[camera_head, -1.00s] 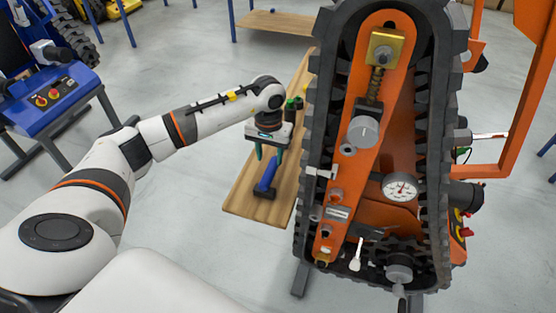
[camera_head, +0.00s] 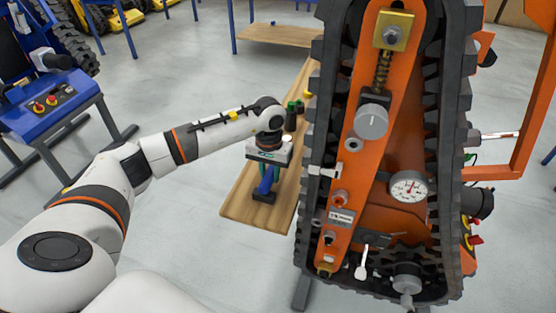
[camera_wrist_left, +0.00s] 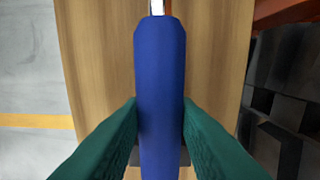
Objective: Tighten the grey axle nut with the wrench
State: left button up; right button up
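The wrench (camera_head: 266,184), with a blue handle, rests on a dark holder on the wooden bench. In the left wrist view the blue handle (camera_wrist_left: 160,95) runs upward to a thin metal shank; the wrench's head is out of view. My left gripper (camera_head: 268,175) points down over it, and its green fingers (camera_wrist_left: 160,105) press against both sides of the handle. The orange tracked carrier carries a large grey round part (camera_head: 371,121), a small grey nut (camera_head: 354,145) and a grey hub (camera_head: 408,284) low down. I cannot tell which is the axle nut. My right gripper is out of view.
The tracked carrier (camera_head: 392,160) stands close to the right of the wooden bench (camera_head: 240,206). Dark cylinders (camera_head: 293,112) stand farther back on the bench. A dial gauge (camera_head: 408,187) and a white lever (camera_head: 362,266) stick out of the carrier. A blue console (camera_head: 45,105) is at left.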

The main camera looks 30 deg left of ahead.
pick_arm(q)
grip_shut()
jog(key=shift+r+p, duration=0.3)
jog(key=shift+r, duration=0.25)
jog(key=shift+r+p, duration=1.45)
jog(key=shift+r, duration=1.55)
jog(key=shift+f, duration=0.1)
